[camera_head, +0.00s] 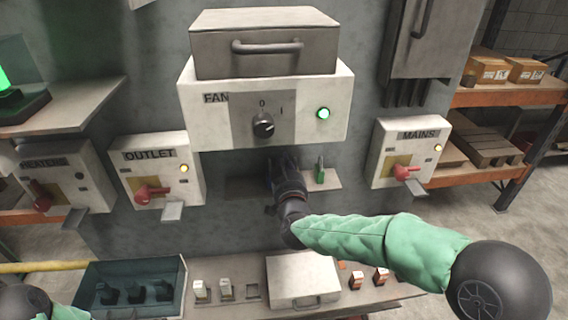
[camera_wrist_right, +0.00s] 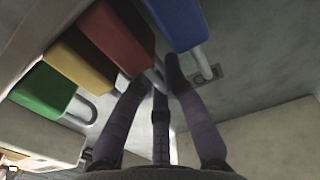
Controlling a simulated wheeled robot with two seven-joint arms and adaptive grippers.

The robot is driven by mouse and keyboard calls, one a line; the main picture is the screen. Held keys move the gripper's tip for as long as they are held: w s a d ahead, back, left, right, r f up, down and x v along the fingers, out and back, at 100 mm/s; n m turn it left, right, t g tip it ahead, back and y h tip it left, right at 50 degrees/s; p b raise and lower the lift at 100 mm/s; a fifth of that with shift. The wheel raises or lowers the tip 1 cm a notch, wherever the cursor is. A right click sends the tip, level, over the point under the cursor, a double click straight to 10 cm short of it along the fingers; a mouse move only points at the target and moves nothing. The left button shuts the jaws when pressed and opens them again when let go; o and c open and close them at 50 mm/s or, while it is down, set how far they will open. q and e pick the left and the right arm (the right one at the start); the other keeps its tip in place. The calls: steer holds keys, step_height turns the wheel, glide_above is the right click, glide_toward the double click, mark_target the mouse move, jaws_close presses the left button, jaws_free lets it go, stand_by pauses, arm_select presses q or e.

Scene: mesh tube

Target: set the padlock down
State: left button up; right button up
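In the right wrist view a blue padlock (camera_wrist_right: 175,22), a red padlock (camera_wrist_right: 115,36), a yellow padlock (camera_wrist_right: 80,64) and a green padlock (camera_wrist_right: 44,90) sit in a row with their shackles showing. My right gripper (camera_wrist_right: 157,78) has its fingers apart. Its tips are close to the red and blue padlocks, and whether they touch either is unclear. In the head view my right gripper (camera_head: 284,172) is at the small shelf (camera_head: 334,181) under the fan box and hides most of the row. The green padlock (camera_head: 319,170) stands to its right. My left gripper is not in view.
The fan box (camera_head: 213,122), with a knob and lit green lamp, overhangs the shelf. Outlet (camera_head: 135,173) and mains (camera_head: 391,135) boxes with red handles stand on either side.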

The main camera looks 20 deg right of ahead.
steer(key=shift+o, duration=0.5)
steer(key=shift+r, duration=0.1)
steer(key=shift+s+a+r, duration=0.1)
steer(key=shift+s, duration=0.1)
steer(key=p+v, duration=0.1)
steer(key=v, duration=1)
steer(key=shift+s+p, duration=0.3)
steer(key=shift+p, duration=0.1)
steer(key=shift+o, duration=0.4)
